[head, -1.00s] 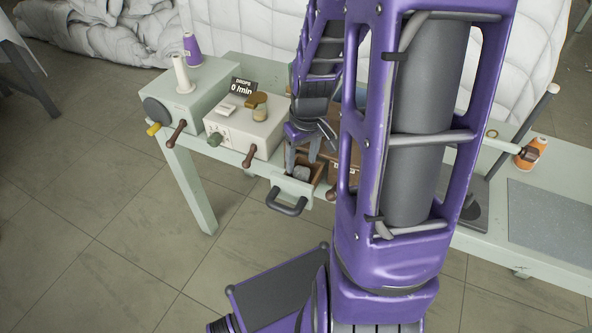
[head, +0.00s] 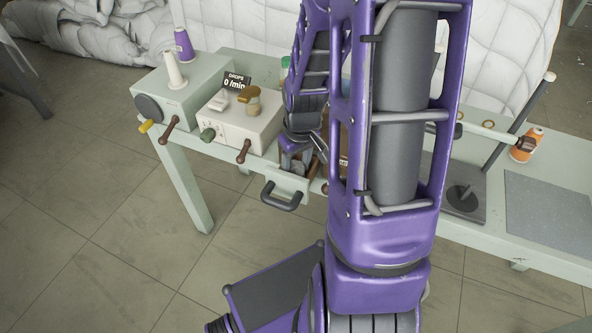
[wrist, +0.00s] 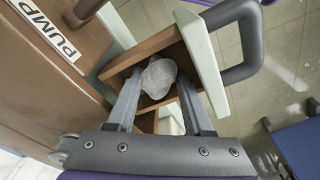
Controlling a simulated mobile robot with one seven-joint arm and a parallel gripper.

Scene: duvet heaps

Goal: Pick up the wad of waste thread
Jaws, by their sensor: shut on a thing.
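The wad of waste thread (wrist: 158,77) is a pale, rounded lump in the wrist view. It sits inside the open drawer (wrist: 205,72), between my fingers. My gripper (wrist: 158,92) reaches down into the drawer and is shut on the wad, one finger against each side. In the head view my gripper (head: 293,165) is over the drawer, whose front and dark handle (head: 282,196) stick out from the table. The wad is mostly hidden there by my gripper.
A box with a "DROPS 0/min" sign (head: 236,82) and brown knobs stands left of the drawer. Purple (head: 183,45) and orange (head: 527,145) thread spools stand on the table (head: 190,180). A brown box labelled PUMP (wrist: 45,32) is close to my gripper.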

